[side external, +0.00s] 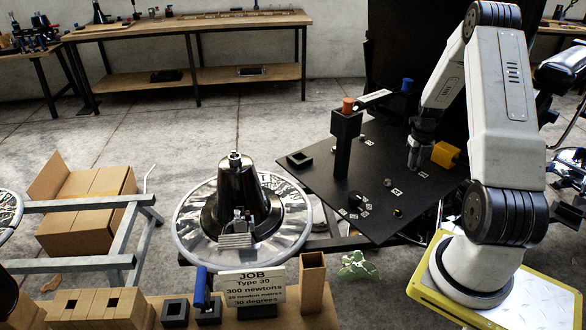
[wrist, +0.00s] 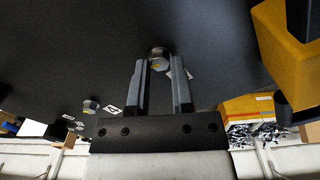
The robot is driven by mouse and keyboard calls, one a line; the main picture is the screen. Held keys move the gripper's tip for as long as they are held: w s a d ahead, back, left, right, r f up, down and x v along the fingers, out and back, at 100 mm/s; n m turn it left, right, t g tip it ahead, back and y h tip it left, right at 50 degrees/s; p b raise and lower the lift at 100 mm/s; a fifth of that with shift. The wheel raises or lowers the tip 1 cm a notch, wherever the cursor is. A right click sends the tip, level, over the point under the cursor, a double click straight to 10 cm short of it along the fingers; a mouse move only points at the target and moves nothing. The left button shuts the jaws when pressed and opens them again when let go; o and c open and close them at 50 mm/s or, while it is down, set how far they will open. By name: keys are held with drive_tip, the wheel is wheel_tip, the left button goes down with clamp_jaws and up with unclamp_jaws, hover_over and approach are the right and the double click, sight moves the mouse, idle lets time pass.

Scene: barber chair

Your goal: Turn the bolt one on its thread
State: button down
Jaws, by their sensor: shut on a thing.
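My gripper (side external: 412,163) points down at the black plate (side external: 325,193) in the side external view. In the wrist view my gripper (wrist: 158,70) has its two grey fingers shut on the metal bolt (wrist: 159,56), one on each side of its head. The bolt's round head has a yellowish mark and sits at the plate, with a white marker partly behind the right finger. The bolt's thread is hidden. In the side external view the fingers hide the bolt. I cannot tell how far it is turned.
Another bolt (wrist: 91,106) is left of my fingers. A yellow block (side external: 446,154) stands close to the right of my gripper. A black post (side external: 346,147) with an orange top stands left. More bolts and white markers lie toward the plate's front.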

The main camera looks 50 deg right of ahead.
idle(0.4)
drive_tip(key=c, duration=0.5)
unclamp_jaws()
drive_tip(key=shift+r, duration=0.1)
wheel_tip(320, 180, up, 8)
drive_tip(key=shift+w+d+r, duration=0.15)
drive_tip(key=shift+w+r, duration=0.05)
drive_tip(key=shift+f, duration=0.2)
idle(0.3)
drive_tip(key=f, duration=0.7)
drive_tip(key=shift+s+a+f, duration=0.1)
drive_tip(key=shift+a+f, duration=0.25)
drive_tip(key=shift+f, duration=0.05)
drive_tip(key=shift+d+f, duration=0.1)
drive_tip(key=shift+f, duration=0.15)
